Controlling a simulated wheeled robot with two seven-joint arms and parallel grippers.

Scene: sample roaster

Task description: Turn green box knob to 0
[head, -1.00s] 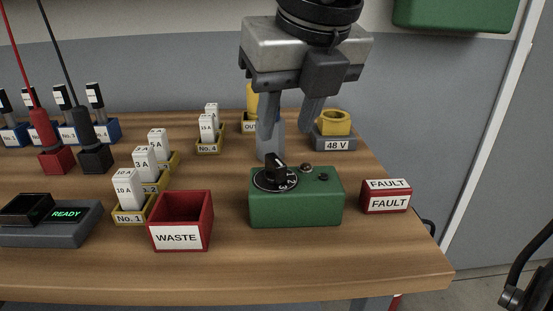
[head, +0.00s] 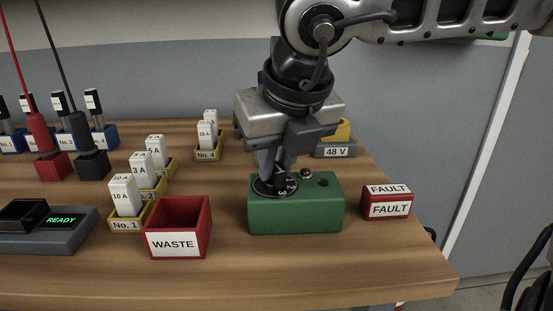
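The green box (head: 297,214) stands on the wooden bench, right of the middle. Its black round knob (head: 272,188) with white numbers is on the left of its top. My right gripper (head: 279,174) points down over the knob, with its fingertips at it. The fingers hide the knob's grip and most of the numbers, so I cannot read the setting. I cannot tell whether the fingers press on the knob or stand open around it. My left gripper is not in view.
A red WASTE bin (head: 178,228) stands left of the green box, and a red FAULT block (head: 387,202) right of it. A 48 V holder (head: 336,151) is behind. Fuse holders (head: 127,224) and a READY device (head: 50,236) are at left. The bench front is clear.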

